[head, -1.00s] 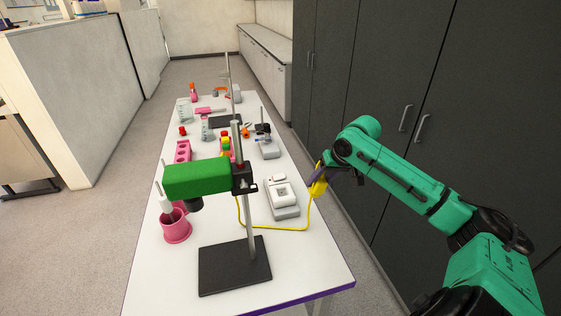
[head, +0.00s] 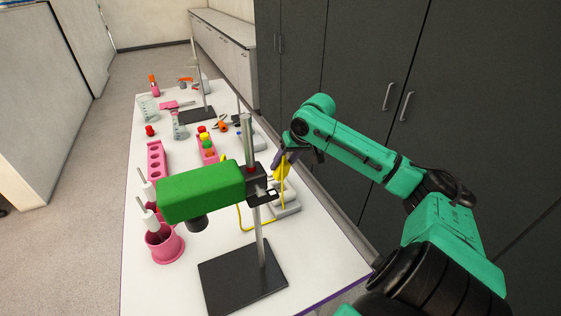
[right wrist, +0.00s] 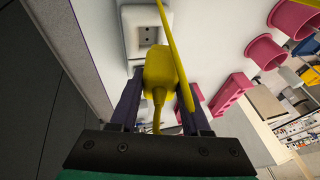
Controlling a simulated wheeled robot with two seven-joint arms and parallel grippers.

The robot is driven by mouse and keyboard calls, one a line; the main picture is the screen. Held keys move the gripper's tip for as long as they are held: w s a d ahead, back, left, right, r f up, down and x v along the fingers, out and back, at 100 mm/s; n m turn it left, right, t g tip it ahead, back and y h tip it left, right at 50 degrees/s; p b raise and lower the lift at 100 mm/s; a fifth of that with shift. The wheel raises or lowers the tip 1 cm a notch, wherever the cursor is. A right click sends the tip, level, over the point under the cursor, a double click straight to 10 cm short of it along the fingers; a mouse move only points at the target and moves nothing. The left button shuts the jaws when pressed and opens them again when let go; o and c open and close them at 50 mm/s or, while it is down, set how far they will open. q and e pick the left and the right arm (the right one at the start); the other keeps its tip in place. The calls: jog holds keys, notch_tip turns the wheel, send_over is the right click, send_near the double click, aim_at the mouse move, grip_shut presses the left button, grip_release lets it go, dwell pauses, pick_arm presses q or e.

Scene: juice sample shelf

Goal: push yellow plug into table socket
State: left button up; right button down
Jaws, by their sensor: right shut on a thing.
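The yellow plug (right wrist: 158,68) is between the fingers of my right gripper (right wrist: 158,95), which is shut on it, in the right wrist view. Its yellow cord runs up and back across that view. In the head view my right gripper (head: 284,165) holds the plug (head: 282,172) above the socket box (head: 284,208), which is partly hidden by the plug and the stand. My left gripper is not in view.
A black stand (head: 240,283) with a metal rod and a green block (head: 201,192) stands at the near end. A pink cup (head: 164,246) is to its left. Pink racks (head: 157,160) and glassware are farther back. Dark cabinets (head: 350,120) line the right side.

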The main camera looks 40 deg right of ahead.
jog(key=b+x, duration=0.2)
jog(key=shift+w+f, duration=0.1)
jog(key=shift+f, duration=0.25)
jog(key=shift+r, duration=0.1)
jog(key=shift+s+d+r+p, duration=0.1)
jog(key=shift+s+r+p, duration=0.15)
jog(key=shift+p, duration=0.15)
jog(key=shift+g+h+p, duration=0.3)
jog(key=shift+h+p, duration=0.6)
jog(key=shift+p, duration=0.7)
jog(key=shift+h+p, duration=0.5)
jog(key=shift+p, duration=0.05)
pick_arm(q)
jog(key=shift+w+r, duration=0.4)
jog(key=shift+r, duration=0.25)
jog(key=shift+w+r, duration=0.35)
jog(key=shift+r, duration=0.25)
pick_arm(e)
jog(key=shift+f, duration=0.1)
